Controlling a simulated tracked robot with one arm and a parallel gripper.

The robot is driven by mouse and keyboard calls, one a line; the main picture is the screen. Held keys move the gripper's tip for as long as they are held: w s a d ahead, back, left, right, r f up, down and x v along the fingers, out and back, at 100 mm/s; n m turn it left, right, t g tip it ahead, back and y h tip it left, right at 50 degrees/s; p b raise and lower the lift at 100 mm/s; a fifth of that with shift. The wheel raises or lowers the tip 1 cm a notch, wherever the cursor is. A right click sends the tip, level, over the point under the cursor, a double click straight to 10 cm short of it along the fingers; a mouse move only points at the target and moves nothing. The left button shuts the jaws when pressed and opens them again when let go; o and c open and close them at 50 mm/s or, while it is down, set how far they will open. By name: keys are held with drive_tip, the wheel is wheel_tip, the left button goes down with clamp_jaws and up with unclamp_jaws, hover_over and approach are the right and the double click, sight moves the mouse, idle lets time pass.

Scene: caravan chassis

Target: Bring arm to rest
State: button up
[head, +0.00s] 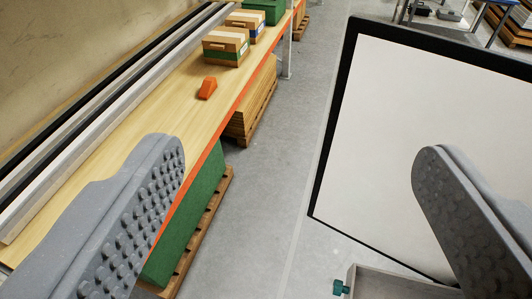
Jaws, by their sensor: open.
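My gripper (299,178) shows in the head view as two grey fingers with studded pads. The fingers are wide apart, one at lower left and one at lower right. Nothing is between them, and the grey floor shows through the gap. The left finger overlaps the view of a wooden bench (155,112). The right finger overlaps the view of a large pale panel with a black border (395,125). I cannot tell how far the fingers are from either.
An orange block (207,88) and boxes (226,46) stand on the bench beside long rails (100,107). Pallets and a green crate (190,215) are under the bench. A grey tray (385,283) with a teal knob (340,288) is at bottom. Floor (275,150) between bench and panel is clear.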

wheel_tip(320, 180, down, 9)
drive_tip(key=b, duration=0.9)
drive_tip(key=shift+w+f, duration=0.15)
drive_tip(key=shift+w, duration=0.05)
